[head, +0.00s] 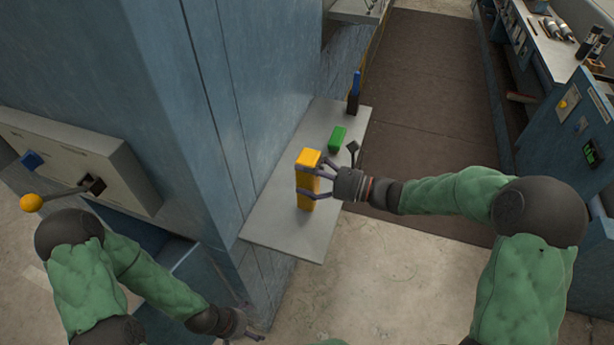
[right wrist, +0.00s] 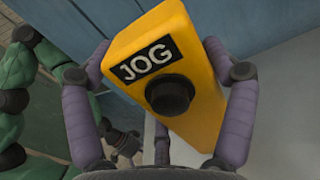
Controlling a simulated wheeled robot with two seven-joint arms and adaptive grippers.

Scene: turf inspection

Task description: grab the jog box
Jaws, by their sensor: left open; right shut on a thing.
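The jog box (head: 308,158) is a yellow upright block at the shelf in the head view. My right gripper (head: 312,184) is shut on it, with fingers around its sides. In the right wrist view the jog box (right wrist: 178,75) shows a black "JOG" label and a black round button, with purple fingers of my right gripper (right wrist: 165,105) on either side. I cannot tell whether its bottom touches the shelf. My left gripper (head: 246,326) is open and empty, low beside the blue cabinet, away from the box.
The grey shelf (head: 280,215) juts from the blue cabinet (head: 170,80). A green block (head: 337,138) and a dark blue-handled item (head: 354,92) stand further back on it. A panel with a yellow-knobbed lever (head: 32,203) is at left. A workbench (head: 550,50) is at far right.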

